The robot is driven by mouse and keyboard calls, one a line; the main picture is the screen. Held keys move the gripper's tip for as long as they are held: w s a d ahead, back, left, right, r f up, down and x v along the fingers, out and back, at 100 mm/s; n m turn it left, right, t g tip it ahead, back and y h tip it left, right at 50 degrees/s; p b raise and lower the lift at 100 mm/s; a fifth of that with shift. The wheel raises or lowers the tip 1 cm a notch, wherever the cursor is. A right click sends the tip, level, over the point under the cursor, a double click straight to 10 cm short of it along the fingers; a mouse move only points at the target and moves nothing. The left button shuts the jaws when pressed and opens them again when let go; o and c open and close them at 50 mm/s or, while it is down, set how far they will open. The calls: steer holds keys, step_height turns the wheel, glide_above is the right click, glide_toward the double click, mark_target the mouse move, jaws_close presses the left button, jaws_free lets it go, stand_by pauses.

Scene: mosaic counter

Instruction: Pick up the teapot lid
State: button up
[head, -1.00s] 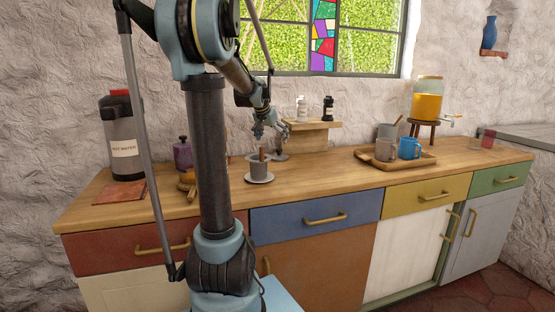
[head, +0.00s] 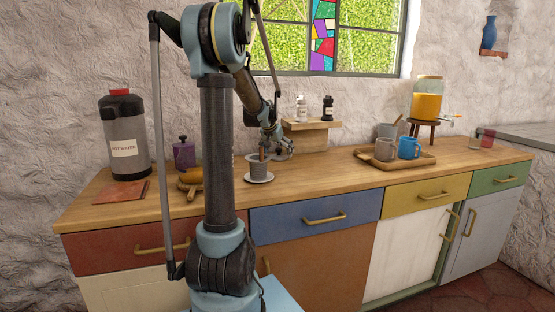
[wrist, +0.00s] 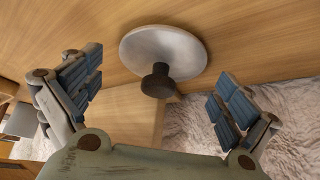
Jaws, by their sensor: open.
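The teapot lid (wrist: 150,45) is a pale grey-white disc with a dark round knob, in the wrist view at top centre. It lies on the wooden counter with its knob towards me. My gripper (wrist: 160,88) is open, its two blue-padded fingers spread to the left and right of the knob and apart from it.
A tray (head: 420,160) with mugs is to the right, a purple jar (head: 184,155) to the left.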

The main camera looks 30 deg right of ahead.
steer(key=shift+d+f, duration=0.1)
steer(key=shift+f, duration=0.05)
steer(key=c, duration=1.4)
steer(key=shift+o, duration=0.2)
